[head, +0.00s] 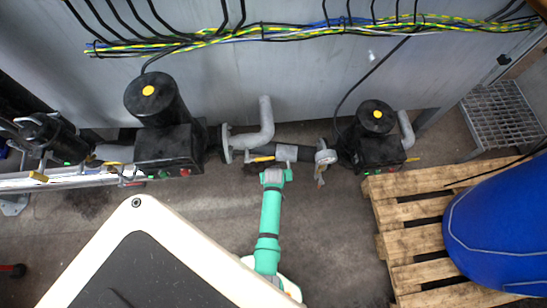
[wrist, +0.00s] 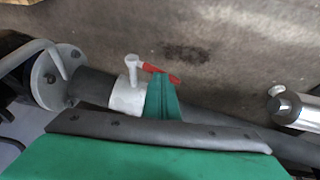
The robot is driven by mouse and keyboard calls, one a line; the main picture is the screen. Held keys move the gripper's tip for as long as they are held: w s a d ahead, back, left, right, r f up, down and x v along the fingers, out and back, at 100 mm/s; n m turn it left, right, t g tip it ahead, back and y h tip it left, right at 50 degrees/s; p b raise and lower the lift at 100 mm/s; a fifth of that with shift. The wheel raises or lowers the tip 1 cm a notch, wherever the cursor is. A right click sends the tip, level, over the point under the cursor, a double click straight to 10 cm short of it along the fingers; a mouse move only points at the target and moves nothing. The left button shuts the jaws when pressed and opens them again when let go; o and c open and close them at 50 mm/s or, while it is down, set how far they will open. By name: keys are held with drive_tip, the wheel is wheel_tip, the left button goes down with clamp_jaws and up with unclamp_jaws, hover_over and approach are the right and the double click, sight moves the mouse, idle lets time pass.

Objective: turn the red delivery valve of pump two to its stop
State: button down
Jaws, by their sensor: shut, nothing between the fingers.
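The red valve handle (wrist: 174,78) shows in the wrist view. It has a white stub at its left end and sits by a white valve body (wrist: 126,97) on a dark pipe. My gripper (wrist: 162,80) is shut and empty, its green tip right in front of the handle and hiding part of it. I cannot tell whether they touch. In the head view my gripper (head: 285,154) is over the pipe between the two black pumps, and I cannot make out the red handle there.
Black pumps stand left (head: 165,148) and right (head: 372,152) of my gripper along a grey wall. A flanged grey pipe (head: 266,122) rises beside it. A wooden pallet (head: 407,205) with a blue drum (head: 500,225) is at the right. Open floor lies between my arm and the pallet.

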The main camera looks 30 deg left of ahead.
drive_tip(key=shift+s+a+f, duration=0.3)
drive_tip(key=shift+a+f, duration=0.1)
drive_tip(key=shift+f, duration=0.2)
drive_tip(key=shift+s+a+f, duration=0.25)
drive_tip(key=shift+a+f, duration=0.1)
drive_tip(key=shift+f, duration=0.25)
drive_tip(key=shift+s+t, duration=0.1)
drive_tip(key=shift+t, duration=0.2)
drive_tip(key=s+a+v, duration=0.1)
drive_tip(key=v, duration=0.8)
drive_tip(key=shift+s+a+r, duration=0.2)
drive_tip(key=shift+s+a, duration=0.05)
drive_tip(key=shift+a, duration=0.1)
